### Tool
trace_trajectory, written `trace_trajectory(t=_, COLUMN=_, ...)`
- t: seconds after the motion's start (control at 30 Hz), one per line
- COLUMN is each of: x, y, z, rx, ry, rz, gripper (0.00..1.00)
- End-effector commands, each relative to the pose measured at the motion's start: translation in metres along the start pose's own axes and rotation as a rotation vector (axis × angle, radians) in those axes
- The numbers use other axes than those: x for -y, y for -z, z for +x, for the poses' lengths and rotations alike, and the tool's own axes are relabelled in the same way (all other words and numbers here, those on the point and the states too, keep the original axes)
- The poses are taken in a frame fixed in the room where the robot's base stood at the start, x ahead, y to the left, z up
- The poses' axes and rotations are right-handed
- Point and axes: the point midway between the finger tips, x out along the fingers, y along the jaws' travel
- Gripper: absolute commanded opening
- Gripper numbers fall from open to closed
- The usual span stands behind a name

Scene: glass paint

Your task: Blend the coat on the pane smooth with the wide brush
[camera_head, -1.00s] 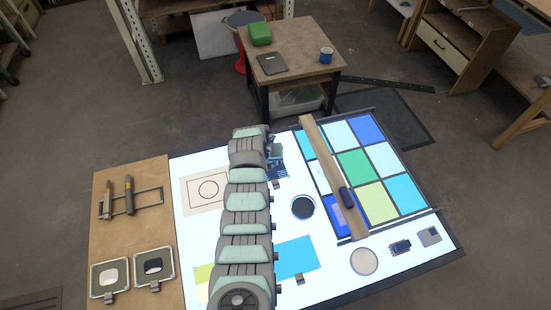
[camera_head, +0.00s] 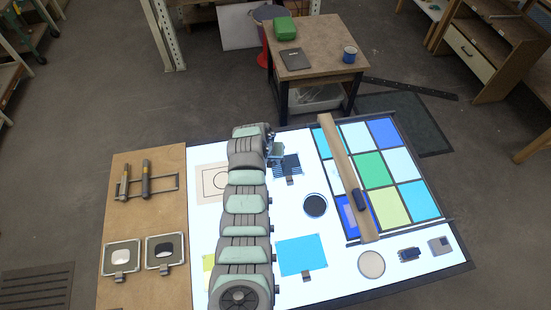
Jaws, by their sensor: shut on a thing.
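My arm reaches away over the light table, and its end hides much of my gripper (camera_head: 273,150). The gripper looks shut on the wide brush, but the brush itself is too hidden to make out. Just right of it lies a small dark striped patch (camera_head: 291,163) with a grey clip. A framed grid of coloured panes stands to the right. Its lower-left blue pane (camera_head: 346,222) has a paler purple patch and is partly covered by a wooden bar (camera_head: 338,155). A bright blue sheet (camera_head: 301,253) lies nearer. I cannot tell which surface carries the coat.
The bar with its dark grip (camera_head: 360,199) crosses the panes. A dark round dish (camera_head: 316,205) and a pale round dish (camera_head: 371,264) stand nearby. A brown board (camera_head: 145,222) at left holds a rack with two handles (camera_head: 146,178) and two framed pads (camera_head: 122,256).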

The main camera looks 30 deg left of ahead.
Motion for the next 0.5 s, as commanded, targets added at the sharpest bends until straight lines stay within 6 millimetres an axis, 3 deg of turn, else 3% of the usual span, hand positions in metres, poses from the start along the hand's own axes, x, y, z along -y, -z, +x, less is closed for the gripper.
trace_trajectory(t=0.23, x=-0.001, y=0.002, z=-0.005, rx=-0.002, ry=0.0, rz=0.0, gripper=0.0)
trace_trajectory(t=0.5, x=-0.005, y=0.011, z=-0.031, rx=-0.004, ry=0.001, rz=0.0, gripper=0.0)
